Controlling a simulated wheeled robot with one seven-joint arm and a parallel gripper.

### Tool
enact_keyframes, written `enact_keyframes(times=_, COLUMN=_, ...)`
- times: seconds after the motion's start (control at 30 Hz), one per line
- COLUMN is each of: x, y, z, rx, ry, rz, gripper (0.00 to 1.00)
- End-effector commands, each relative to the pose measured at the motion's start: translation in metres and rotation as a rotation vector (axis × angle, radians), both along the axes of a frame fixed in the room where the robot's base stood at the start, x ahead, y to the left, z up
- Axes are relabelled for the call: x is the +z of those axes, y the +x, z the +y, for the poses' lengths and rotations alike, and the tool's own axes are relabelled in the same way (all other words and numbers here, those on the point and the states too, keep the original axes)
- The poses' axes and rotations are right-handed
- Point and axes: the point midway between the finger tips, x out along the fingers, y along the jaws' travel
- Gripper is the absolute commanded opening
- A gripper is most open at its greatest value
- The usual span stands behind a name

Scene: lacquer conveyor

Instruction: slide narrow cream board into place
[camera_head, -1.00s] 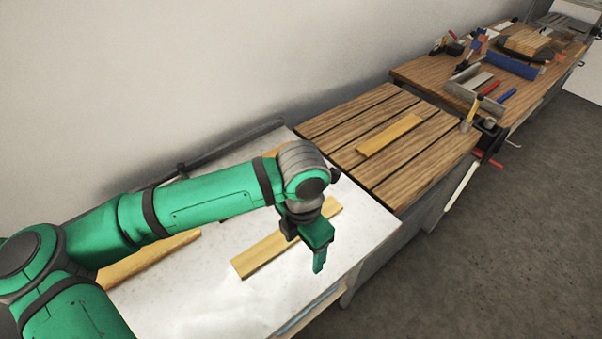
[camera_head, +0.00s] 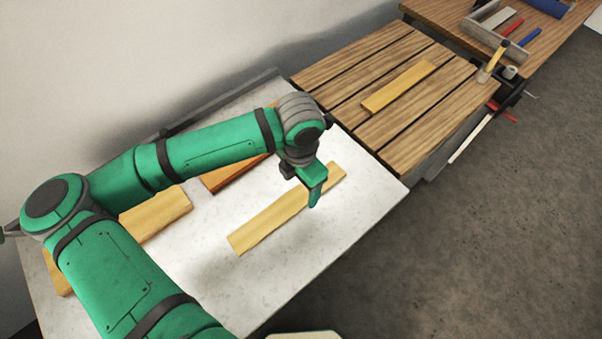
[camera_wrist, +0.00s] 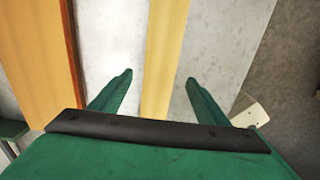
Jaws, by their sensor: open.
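A long, narrow cream-yellow board (camera_head: 268,225) lies flat on the pale table (camera_head: 300,262), running diagonally toward the slatted wooden top. My gripper (camera_head: 304,186) is over its far right half, pointing down. In the wrist view the board (camera_wrist: 166,45) runs between the two open fingers of my gripper (camera_wrist: 160,78), with a gap on both sides. The fingers hold nothing. How high the fingertips are above the board is hard to tell.
A wider cream board (camera_head: 158,217) and an orange-brown edged board (camera_head: 232,174) lie left of it, partly behind my arm. Another narrow board (camera_head: 398,87) lies on the slatted top (camera_head: 425,130). A clamp (camera_head: 510,90) sits at that top's right edge. Bare table lies right of the board.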

Motion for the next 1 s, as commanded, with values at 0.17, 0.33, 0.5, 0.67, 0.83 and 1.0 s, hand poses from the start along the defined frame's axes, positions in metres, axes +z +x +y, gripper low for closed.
enact_keyframes(times=0.17, x=-0.025, y=0.0, z=0.001, rx=0.005, ry=-0.001, rz=0.002, gripper=0.69)
enact_keyframes(times=0.33, x=-0.037, y=0.0, z=0.0, rx=0.001, ry=0.0, rz=0.0, gripper=0.69)
enact_keyframes(times=0.5, x=-0.041, y=0.0, z=0.0, rx=-0.001, ry=0.001, rz=0.001, gripper=0.69)
enact_keyframes(times=0.67, x=-0.04, y=0.0, z=-0.001, rx=-0.001, ry=0.001, rz=0.001, gripper=0.69)
enact_keyframes(times=0.83, x=-0.04, y=0.0, z=-0.001, rx=-0.002, ry=0.001, rz=0.001, gripper=0.35)
enact_keyframes(times=1.0, x=-0.04, y=0.0, z=-0.001, rx=-0.001, ry=0.001, rz=-0.001, gripper=0.18)
